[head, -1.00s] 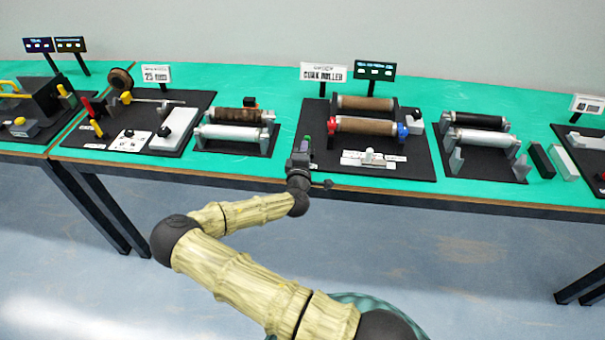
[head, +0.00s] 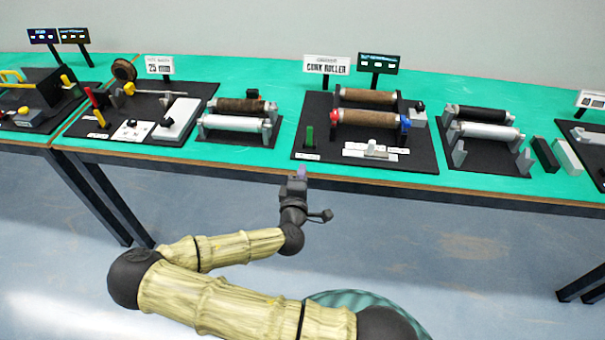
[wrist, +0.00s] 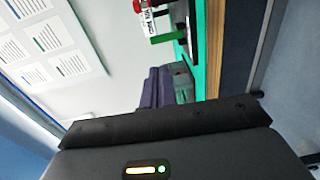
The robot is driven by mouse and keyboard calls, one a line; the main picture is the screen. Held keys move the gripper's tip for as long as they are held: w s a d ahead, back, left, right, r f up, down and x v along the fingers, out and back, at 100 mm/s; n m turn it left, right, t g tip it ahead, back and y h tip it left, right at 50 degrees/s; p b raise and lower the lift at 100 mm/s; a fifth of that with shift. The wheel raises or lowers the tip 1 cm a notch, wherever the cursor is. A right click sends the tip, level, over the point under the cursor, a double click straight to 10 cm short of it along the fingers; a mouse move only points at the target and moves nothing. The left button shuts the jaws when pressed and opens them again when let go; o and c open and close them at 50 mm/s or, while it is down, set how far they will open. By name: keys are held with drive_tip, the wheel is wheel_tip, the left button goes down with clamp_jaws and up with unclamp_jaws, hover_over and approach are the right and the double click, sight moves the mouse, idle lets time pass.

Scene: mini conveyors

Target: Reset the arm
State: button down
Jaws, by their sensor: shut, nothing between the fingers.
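My gripper (head: 301,174) is in front of the table's front edge in the head view, below the cork roller station and clear of it. My arm is bent, with its elbow out to the left. In the wrist view, the purple fingers of my gripper (wrist: 165,88) are together with nothing seen between them. No object is in contact with my gripper.
The green table (head: 255,170) runs across the view. The cork roller station (head: 425,162) has a green upright handle (head: 309,137) near its front left corner. Roller stands flank it, a white roller (head: 232,123) on the left. Floor in front is free.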

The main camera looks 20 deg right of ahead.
drive_tip(key=s+d+f+m+g+y+p, duration=0.25)
drive_tip(key=s+f+m+g+p, duration=0.2)
drive_tip(key=s+m+g, duration=0.55)
drive_tip(key=s+a+r+m+g+y+p, duration=0.1)
drive_tip(key=s+r, duration=0.1)
drive_tip(key=r, duration=0.5)
drive_tip(key=s+a+r+m+g+y+p, duration=0.1)
drive_tip(key=s+a+r+y, duration=0.1)
drive_tip(key=r, duration=0.5)
drive_tip(key=s+a+r+g+y+p, duration=0.1)
drive_tip(key=s+a+r+y, duration=0.1)
drive_tip(key=s+r, duration=0.2)
wheel_tip(320, 180, up, 3)
drive_tip(key=shift+a+r+m, duration=0.1)
drive_tip(key=shift+a+m, duration=0.15)
drive_tip(key=shift+m, duration=0.15)
drive_tip(key=shift+s, duration=0.1)
